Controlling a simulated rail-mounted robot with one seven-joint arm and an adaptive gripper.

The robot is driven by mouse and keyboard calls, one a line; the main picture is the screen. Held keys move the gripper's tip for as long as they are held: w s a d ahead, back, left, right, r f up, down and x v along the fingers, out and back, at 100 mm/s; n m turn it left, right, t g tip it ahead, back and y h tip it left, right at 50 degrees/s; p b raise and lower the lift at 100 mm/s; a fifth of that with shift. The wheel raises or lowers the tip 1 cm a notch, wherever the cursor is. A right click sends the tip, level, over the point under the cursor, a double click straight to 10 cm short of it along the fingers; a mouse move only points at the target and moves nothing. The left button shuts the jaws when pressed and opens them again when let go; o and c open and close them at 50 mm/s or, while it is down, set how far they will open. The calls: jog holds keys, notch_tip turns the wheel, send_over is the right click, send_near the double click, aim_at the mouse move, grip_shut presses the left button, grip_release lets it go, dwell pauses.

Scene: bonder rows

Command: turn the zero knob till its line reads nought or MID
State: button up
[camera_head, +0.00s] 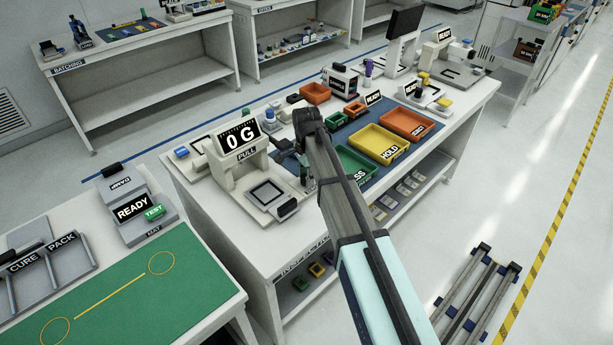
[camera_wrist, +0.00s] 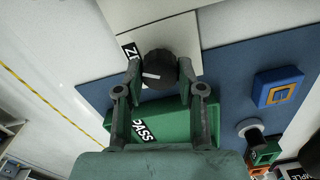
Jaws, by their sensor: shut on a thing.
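The zero knob (camera_wrist: 160,70) is black with a short white line, and in the wrist view it sits between my gripper's two fingertips. The white line (camera_wrist: 151,75) lies on the knob's left part and runs nearly level in that picture. My gripper (camera_wrist: 160,80) is shut on the knob from both sides. A label starting with Z (camera_wrist: 131,50) is partly hidden behind the left finger. In the head view my arm hides the knob. The pull tester (camera_head: 238,150) stands left of my gripper, and its display (camera_head: 240,138) reads 0 G.
A green PASS tray (camera_wrist: 165,118) lies under my fingers in the wrist view. In the head view, yellow HOLD (camera_head: 378,143) and orange (camera_head: 407,123) trays stand right of my arm. A blue block (camera_wrist: 278,87) lies on the blue mat (camera_wrist: 225,68).

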jog(key=shift+s, duration=0.1)
jog(key=o, duration=1.1)
jog(key=shift+o, duration=0.2)
notch_tip(320, 180, up, 12)
